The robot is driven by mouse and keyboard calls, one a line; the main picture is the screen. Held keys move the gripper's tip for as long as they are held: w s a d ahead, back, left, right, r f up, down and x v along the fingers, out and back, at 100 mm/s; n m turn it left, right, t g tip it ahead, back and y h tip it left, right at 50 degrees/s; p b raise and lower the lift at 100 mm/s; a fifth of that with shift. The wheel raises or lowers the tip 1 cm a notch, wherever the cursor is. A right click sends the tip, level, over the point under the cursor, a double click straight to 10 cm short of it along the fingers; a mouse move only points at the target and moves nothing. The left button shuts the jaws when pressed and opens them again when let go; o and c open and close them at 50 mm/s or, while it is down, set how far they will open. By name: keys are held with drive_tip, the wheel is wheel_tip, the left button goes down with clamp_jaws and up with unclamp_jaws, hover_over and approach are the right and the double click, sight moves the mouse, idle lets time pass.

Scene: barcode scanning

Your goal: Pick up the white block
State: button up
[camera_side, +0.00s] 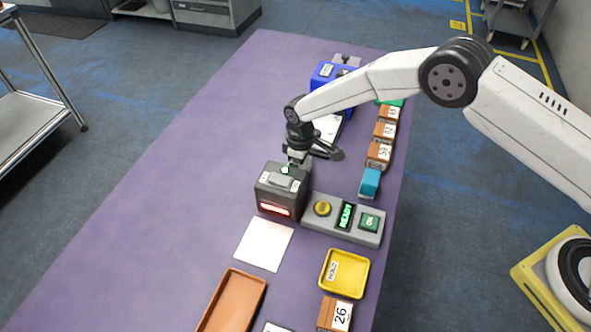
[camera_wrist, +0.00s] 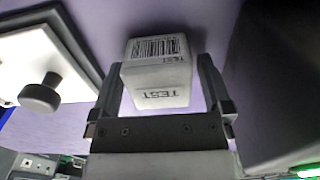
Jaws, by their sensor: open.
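The white block (camera_wrist: 158,82) shows in the wrist view, with a barcode and the word TEST on its faces. My gripper (camera_wrist: 160,68) is open, with one finger on each side of the block. A narrow gap shows at the right finger; I cannot tell whether the left finger touches. In the side view my gripper (camera_side: 296,160) points down just behind the dark grey scanner (camera_side: 280,190), which has a glowing red window. I cannot make out the block in the side view; the scanner and my gripper cover that area.
A white pad (camera_side: 264,244) lies in front of the scanner. A grey control panel (camera_side: 343,218) with a green READY display stands right of it. A yellow tray (camera_side: 345,274), an orange tray (camera_side: 232,300) and a teal block (camera_side: 369,183) are nearby. The purple table's left side is clear.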

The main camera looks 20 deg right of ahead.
drive_tip(key=shift+f, duration=0.25)
idle(0.3)
drive_tip(key=c, duration=1.2)
drive_tip(key=shift+c, duration=0.2)
drive_tip(key=shift+r, duration=0.15)
